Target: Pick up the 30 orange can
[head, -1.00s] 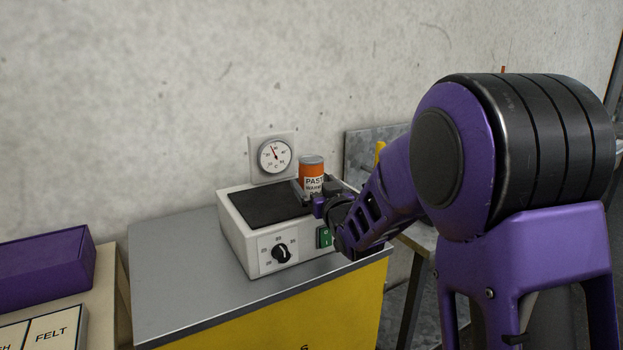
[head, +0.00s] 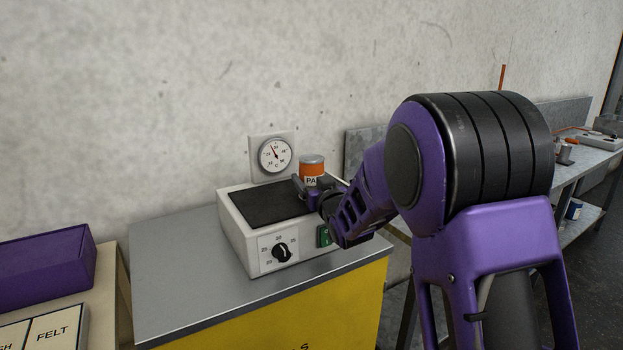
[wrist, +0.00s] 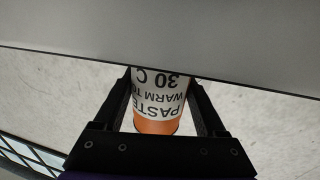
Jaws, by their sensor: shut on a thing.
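The orange can (head: 312,168) has a white label and a grey lid. It stands upright at the right end of the black plate of the white warmer box (head: 238,238). My gripper (head: 311,188) is around the can from the front right and hides its lower part. In the wrist view the can (wrist: 160,98) is upside down, with "PASTE" and "30 C" readable on its label. The fingers of my gripper (wrist: 160,84) lie along both sides of it, shut on it. I cannot tell whether its base touches the plate.
The warmer stands on a grey-topped yellow cabinet (head: 170,290). A round dial gauge (head: 275,155) is on the wall behind. A purple box (head: 45,268) is at left. A workbench (head: 590,160) is at far right. The plate left of the can is bare.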

